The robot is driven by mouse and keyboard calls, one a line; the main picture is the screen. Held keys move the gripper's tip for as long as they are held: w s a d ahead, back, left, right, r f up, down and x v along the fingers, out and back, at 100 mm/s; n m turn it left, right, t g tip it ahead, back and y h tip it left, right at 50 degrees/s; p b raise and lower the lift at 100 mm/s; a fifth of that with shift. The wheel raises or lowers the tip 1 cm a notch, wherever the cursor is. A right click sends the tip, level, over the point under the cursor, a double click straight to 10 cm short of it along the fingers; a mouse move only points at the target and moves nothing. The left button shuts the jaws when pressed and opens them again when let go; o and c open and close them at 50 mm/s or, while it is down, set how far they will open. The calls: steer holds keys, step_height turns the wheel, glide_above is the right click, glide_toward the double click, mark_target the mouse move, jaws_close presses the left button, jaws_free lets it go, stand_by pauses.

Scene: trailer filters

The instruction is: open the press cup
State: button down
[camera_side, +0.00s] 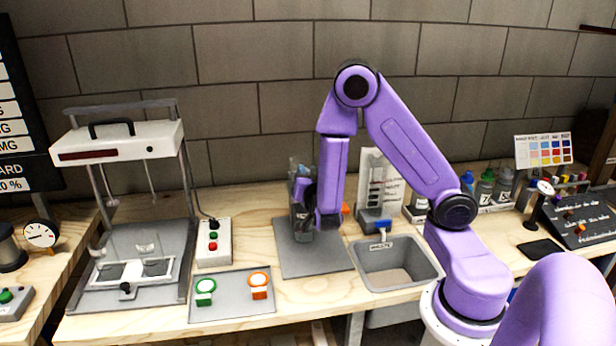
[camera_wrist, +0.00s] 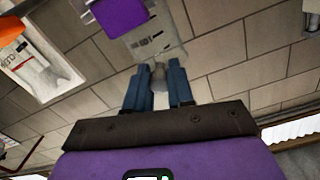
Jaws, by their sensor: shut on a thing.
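My gripper (camera_side: 303,192) is at the back of the grey mat in the side view, level with an upright, partly clear, grey device that looks like the press cup (camera_side: 300,222). My own wrist hides much of this device. In the wrist view my gripper (camera_wrist: 159,70) has its two blue fingers close on either side of a small grey knob. The knob joins a clear body with dark markings, apparently the press cup (camera_wrist: 150,40). The fingers are shut on the knob. Whether the cup is open cannot be told.
A grey mat (camera_side: 318,262) lies under the device. A grey bin (camera_side: 395,278) is to its right. A control box (camera_side: 213,243) and a tray (camera_side: 232,305) with green and orange pieces are to the left. A white-topped frame (camera_side: 118,143) stands further left.

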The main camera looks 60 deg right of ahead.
mark_target(307, 168)
steer(key=shift+w+d+r+g+y, duration=0.2)
steer(key=shift+r+g+y, duration=0.05)
steer(key=shift+r, duration=0.2)
steer(key=shift+w+d+r+g+y, duration=0.15)
steer(key=shift+r+g+y, duration=0.15)
steer(key=shift+r, duration=0.2)
steer(key=shift+w+d+r+g+y, duration=0.2)
steer(key=shift+r+g+y, duration=0.05)
steer(key=shift+r, duration=0.2)
steer(key=shift+w+d+r+g+y, duration=0.4)
steer(key=shift+r, duration=0.15)
steer(key=shift+w+d+r+g+y, duration=0.35)
steer(key=shift+r+g+y, duration=0.05)
steer(key=shift+r, duration=0.1)
steer(key=w+d+r+g+y, duration=0.2)
steer(key=w+d+g+y, duration=0.2)
steer(key=w+d, duration=0.6)
steer(key=shift+r, duration=0.4)
